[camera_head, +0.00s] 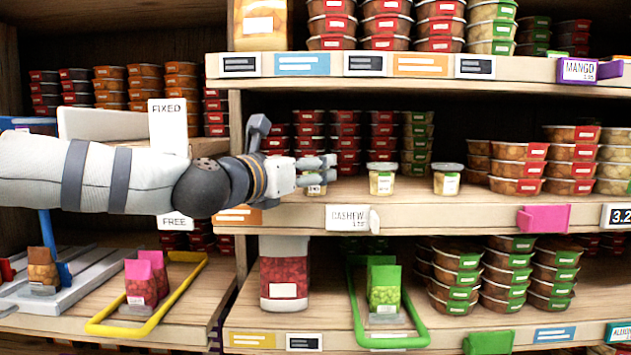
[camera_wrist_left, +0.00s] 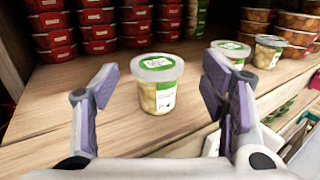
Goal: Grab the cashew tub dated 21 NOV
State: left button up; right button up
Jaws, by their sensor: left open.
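My left gripper (camera_head: 328,168) is open at the front of the middle shelf. In the left wrist view its fingers (camera_wrist_left: 160,85) stand on either side of a small clear tub (camera_wrist_left: 160,98) with pale contents and a green-and-white lid, apart from it. In the head view this tub is mostly hidden by the gripper; a bit shows below the fingers (camera_head: 316,190). Two similar tubs stand to the right, a middle one (camera_head: 382,180) and a right one (camera_head: 447,182); the wrist view also shows them. The lid print is too small to read a date.
A "CASHEW" label (camera_head: 348,218) is on the shelf edge below the tubs. Stacked red-labelled tubs (camera_wrist_left: 52,30) stand behind, and stacked tubs (camera_head: 518,168) stand farther right. The shelf board around the near tub is clear.

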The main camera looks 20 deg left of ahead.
pick_arm(q)
jog(key=x, duration=0.4)
jog(key=shift+w+a+f, duration=0.1)
jog(key=shift+f, duration=0.1)
jog(key=c, duration=1.1)
